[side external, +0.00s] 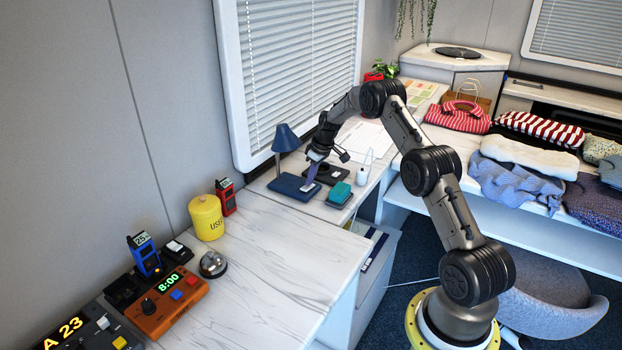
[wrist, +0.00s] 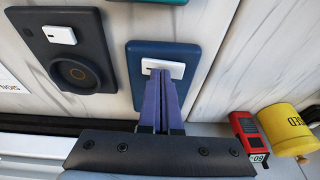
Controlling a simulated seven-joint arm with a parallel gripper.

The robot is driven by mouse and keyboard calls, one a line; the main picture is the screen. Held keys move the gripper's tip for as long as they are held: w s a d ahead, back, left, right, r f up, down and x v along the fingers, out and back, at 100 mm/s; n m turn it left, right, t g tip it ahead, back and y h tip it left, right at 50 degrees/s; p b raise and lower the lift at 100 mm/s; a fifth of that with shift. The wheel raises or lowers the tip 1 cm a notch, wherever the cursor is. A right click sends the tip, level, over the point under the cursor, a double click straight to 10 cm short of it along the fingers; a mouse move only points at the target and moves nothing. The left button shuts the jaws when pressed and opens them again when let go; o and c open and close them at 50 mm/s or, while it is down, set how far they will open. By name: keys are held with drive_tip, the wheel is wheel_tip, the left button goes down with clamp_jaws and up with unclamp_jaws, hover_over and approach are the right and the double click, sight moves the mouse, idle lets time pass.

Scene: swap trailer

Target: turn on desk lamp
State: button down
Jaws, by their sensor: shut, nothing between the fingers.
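The desk lamp (side external: 286,140) is dark blue, with a cone shade on a post and a flat base (side external: 288,188). I see no glow from its shade. In the wrist view, the blue base (wrist: 190,30) carries a white rocker switch (wrist: 177,69). My gripper (wrist: 159,72) is shut and empty. Its purple fingertips are at the switch and hide part of its middle; I cannot tell whether they touch it. In the side external view, my gripper (side external: 310,184) points down over the right part of the lamp's base.
A teal-topped block (side external: 339,193) stands at the desk's front edge. A yellow canister (side external: 206,218) and a red device (side external: 227,197) stand on the nearer counter, which has bare space.

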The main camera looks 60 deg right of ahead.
drive_tip(key=w+d+v, duration=0.1)
drive_tip(key=d+v, duration=0.1)
drive_tip(key=v, duration=1.1)
drive_tip(key=shift+s+d+r, duration=0.15)
drive_tip(key=shift+d+r, duration=0.1)
drive_tip(key=shift+r, duration=0.15)
